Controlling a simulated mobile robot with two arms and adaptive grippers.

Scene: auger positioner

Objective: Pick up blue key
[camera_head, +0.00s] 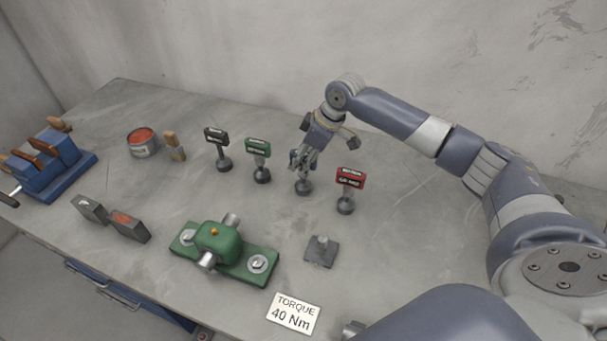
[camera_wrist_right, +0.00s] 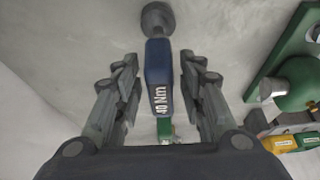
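The blue key (camera_wrist_right: 158,72) is marked "40 Nm" and has a dark round end. In the right wrist view it lies between the fingers of my right gripper (camera_wrist_right: 160,90), with a gap on both sides. The gripper is open around it and does not visibly touch it. In the head view my right gripper (camera_head: 300,160) points down over the key's place in the row. It hides most of the key, and the dark round foot (camera_head: 303,187) shows below. My left gripper is not in view.
A black key (camera_head: 217,140) and a green key (camera_head: 259,150) stand to the left, a red key (camera_head: 350,180) close to the right. A green clamp block (camera_head: 220,245), a grey block (camera_head: 321,250) and a "TORQUE 40 Nm" sign (camera_head: 293,314) lie nearer the front.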

